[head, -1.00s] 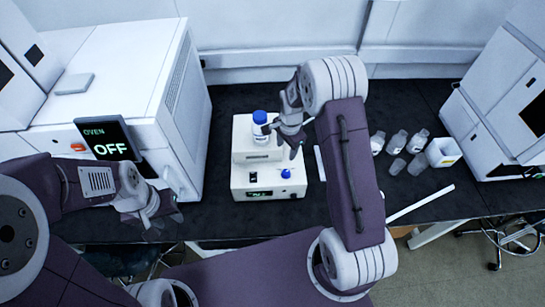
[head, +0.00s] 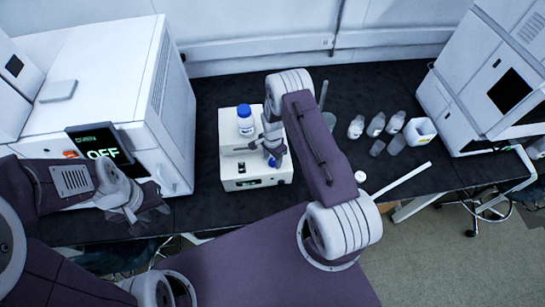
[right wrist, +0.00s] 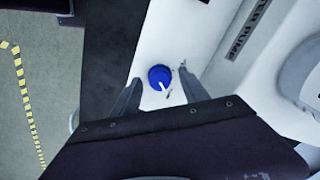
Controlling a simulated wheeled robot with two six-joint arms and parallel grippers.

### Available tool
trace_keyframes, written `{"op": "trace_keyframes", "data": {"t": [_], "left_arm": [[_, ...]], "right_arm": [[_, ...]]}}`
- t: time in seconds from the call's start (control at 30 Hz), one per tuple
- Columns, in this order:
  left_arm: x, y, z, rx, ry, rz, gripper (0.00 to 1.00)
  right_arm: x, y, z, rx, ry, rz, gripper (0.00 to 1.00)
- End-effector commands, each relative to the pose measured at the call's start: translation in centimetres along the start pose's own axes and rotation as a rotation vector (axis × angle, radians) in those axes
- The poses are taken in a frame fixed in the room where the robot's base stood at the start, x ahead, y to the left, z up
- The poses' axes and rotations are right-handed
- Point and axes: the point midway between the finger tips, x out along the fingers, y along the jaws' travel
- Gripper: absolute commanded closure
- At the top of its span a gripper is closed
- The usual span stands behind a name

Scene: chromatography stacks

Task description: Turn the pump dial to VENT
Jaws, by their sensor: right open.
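The white pump (head: 228,172) stands on the black bench in the head view, with a small dark display on its front. Its blue dial (right wrist: 160,77) has a white pointer line and shows clearly in the right wrist view; in the head view the dial (head: 272,162) is partly hidden by my right gripper. My right gripper (head: 273,150) is open and empty, over the pump's front right. In the right wrist view its fingers stand on either side of the dial, and contact cannot be told. My left gripper (head: 152,212) hangs near the bench's front edge, apart from the pump; its jaws are unclear.
A blue-capped bottle (head: 245,122) stands on the pump's upper part. The oven (head: 110,90), its display reading OFF, is at the left. Several small clear vials (head: 376,125) and a white container (head: 420,131) are right of my right arm. A white instrument (head: 480,90) stands far right.

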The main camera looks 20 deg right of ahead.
Motion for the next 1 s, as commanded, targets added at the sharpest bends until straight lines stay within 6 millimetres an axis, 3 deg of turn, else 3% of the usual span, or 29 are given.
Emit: {"op": "trace_keyframes", "data": {"t": [0.27,0.47,0.5,0.77,1.0], "left_arm": [[-0.1,0.0,0.0,0.000,0.000,0.000,0.64],[-0.1,0.0,0.0,0.000,0.000,0.000,0.64],[-0.1,0.0,0.0,0.000,0.000,0.000,0.64],[0.3,0.0,0.0,0.000,0.000,0.000,0.64],[1.5,0.0,0.2,0.000,0.000,0.000,0.64]], "right_arm": [[0.4,0.0,0.0,0.000,0.001,-0.001,0.48],[0.3,0.0,0.0,0.000,0.001,-0.001,0.98],[0.3,0.0,0.0,0.000,0.001,-0.001,1.00],[0.4,0.0,0.0,-0.024,0.000,-0.001,1.00],[0.6,-0.1,0.0,-0.152,0.001,-0.002,1.00]]}}
